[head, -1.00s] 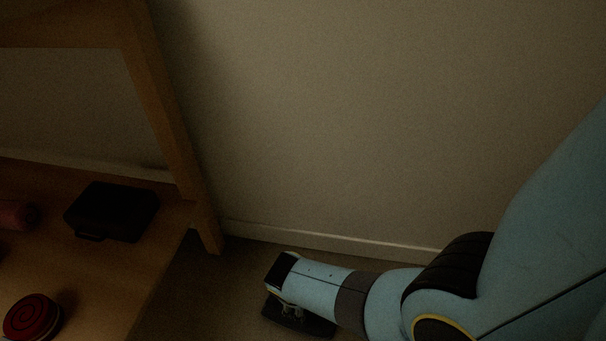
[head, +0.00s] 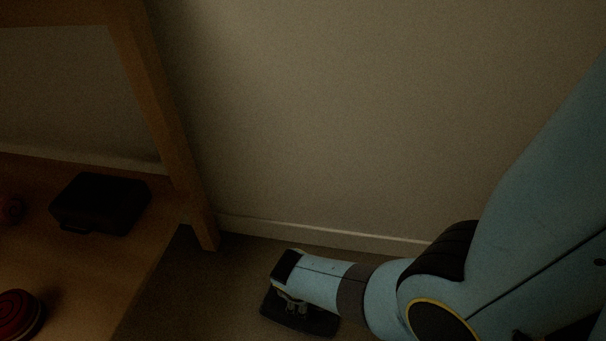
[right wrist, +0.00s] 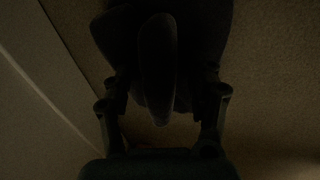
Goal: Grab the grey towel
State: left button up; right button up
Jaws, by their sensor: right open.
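No thing in these dim views can be told clearly as the grey towel. In the right wrist view, a dark form (right wrist: 157,60) with a rounded, tongue-like front part lies ahead of my right gripper (right wrist: 164,92), partly between its fingers; I cannot tell whether it is cloth or whether the fingers touch it. The fingers are spread apart, so the gripper is open. In the head view my right gripper (head: 291,302) points down low near the floor, beside a dark flat shape (head: 305,322) that I cannot identify. My left gripper is out of view.
A wooden frame with a leg (head: 208,232) stands on the left. Its low shelf carries a black case (head: 100,204), a round red item (head: 16,314) and a small red thing (head: 9,210). A pale wall (head: 350,110) with a skirting board closes the back.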

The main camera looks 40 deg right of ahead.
jog(key=shift+f, duration=0.1)
grip_shut()
dwell(0.4)
